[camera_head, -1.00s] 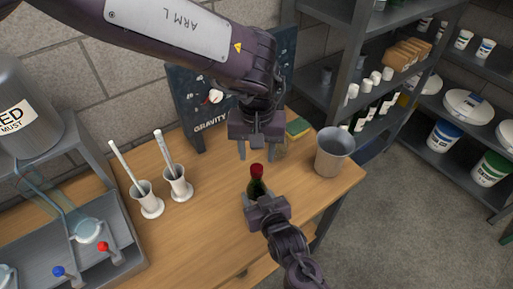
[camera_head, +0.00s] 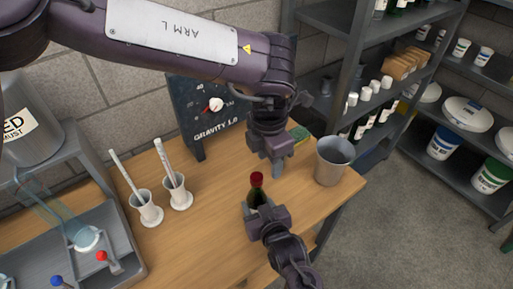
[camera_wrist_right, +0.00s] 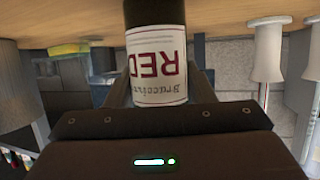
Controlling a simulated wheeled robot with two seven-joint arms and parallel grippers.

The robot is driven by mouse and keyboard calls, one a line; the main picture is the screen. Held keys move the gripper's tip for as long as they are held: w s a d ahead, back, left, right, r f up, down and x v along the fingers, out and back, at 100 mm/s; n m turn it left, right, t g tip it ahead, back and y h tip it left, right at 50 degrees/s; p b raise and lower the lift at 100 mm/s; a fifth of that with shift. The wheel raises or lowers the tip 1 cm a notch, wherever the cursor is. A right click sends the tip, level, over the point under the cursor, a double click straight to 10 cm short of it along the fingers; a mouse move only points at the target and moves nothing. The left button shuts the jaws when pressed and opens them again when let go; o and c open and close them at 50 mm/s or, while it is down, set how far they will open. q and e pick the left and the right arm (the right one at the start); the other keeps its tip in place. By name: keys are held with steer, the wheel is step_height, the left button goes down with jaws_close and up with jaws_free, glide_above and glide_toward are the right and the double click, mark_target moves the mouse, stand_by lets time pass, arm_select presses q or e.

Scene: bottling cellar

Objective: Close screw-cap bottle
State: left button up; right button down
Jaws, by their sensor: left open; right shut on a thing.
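A dark green bottle (camera_head: 257,196) with a red cap (camera_head: 257,179) on its neck stands upright near the table's front right. My right gripper (camera_head: 262,213) is shut around its body. In the right wrist view the bottle's white label (camera_wrist_right: 158,65) reads "RED" upside down, between the two fingers. The cap is outside that view. My left gripper (camera_head: 278,168) is open and empty, behind and slightly right of the bottle, apart from the cap. Whether the cap is fully tightened cannot be told.
A metal bucket (camera_head: 333,160) stands right of my left gripper. A dark sign (camera_head: 200,125) stands at the back.

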arm_select(q)
steer(key=n, duration=0.9)
steer(key=a+r+n, duration=0.1)
steer(key=n, duration=0.9)
steer(key=r+n, duration=0.1)
steer(key=n, duration=0.8)
steer(key=shift+a, duration=0.15)
steer(key=n, duration=0.4)
steer(key=shift+a+r, duration=0.2)
steer(key=shift+a, duration=0.1)
steer(key=n, duration=0.5)
steer(key=shift+a+r+n, duration=0.2)
steer(key=shift+a+n, duration=0.1)
steer(key=shift+a, duration=0.1)
